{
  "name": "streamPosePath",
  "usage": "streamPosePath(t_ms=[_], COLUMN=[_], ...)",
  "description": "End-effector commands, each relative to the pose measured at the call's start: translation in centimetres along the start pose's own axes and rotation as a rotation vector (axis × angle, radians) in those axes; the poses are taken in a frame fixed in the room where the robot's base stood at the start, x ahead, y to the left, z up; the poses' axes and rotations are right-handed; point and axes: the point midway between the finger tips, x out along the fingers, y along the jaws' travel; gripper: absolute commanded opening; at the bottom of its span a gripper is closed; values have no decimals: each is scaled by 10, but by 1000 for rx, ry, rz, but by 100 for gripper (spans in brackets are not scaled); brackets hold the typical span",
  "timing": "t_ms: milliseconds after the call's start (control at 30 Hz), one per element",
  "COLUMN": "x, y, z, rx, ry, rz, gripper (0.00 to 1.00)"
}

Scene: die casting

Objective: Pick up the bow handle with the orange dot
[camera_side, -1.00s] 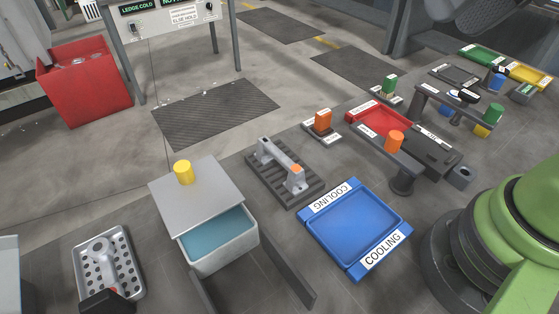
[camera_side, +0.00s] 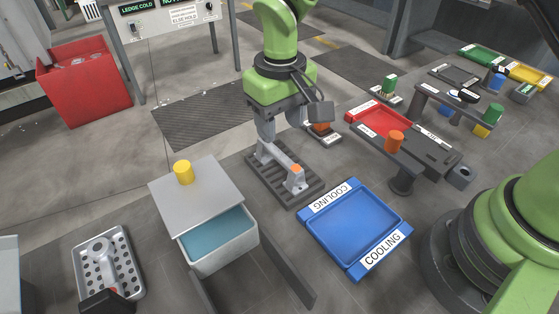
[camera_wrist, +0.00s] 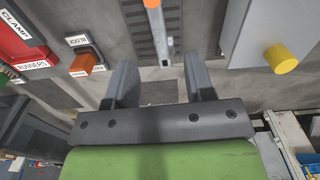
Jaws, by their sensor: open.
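The bow handle (camera_side: 282,162) is a grey bar with raised ends, lying on a dark slatted rack (camera_side: 268,181). An orange dot marks its near end in the side view. In the wrist view the handle (camera_wrist: 160,32) shows at the top centre, with the orange dot at the upper edge. My gripper (camera_side: 284,130) is open and points down above the far end of the handle. In the wrist view my gripper (camera_wrist: 161,62) has its two fingers spread apart with nothing held. I cannot tell the exact height between fingertips and handle.
A blue cooling tray (camera_side: 355,228) lies right of the rack. A lidded tank (camera_side: 220,246) with a yellow knob (camera_side: 183,172) stands left. An orange block (camera_side: 322,128) sits close behind my gripper. A red tray (camera_side: 379,121) is farther right.

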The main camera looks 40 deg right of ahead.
Motion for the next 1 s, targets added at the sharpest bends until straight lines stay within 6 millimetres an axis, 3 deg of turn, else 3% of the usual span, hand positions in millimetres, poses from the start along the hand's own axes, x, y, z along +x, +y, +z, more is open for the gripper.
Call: streamPosePath(t_ms=[100, 333, 600, 900, 1000], x=[20, 39, 78, 82, 82], y=[0, 1, 1, 1, 1], z=[1, 0, -3, -4, -4], rx=[1, 2, 2, 2, 2], ry=[-5, -3, -2, 0, 0], rz=[2, 0, -1, -3, -3], gripper=[49, 49, 49, 49, 26])
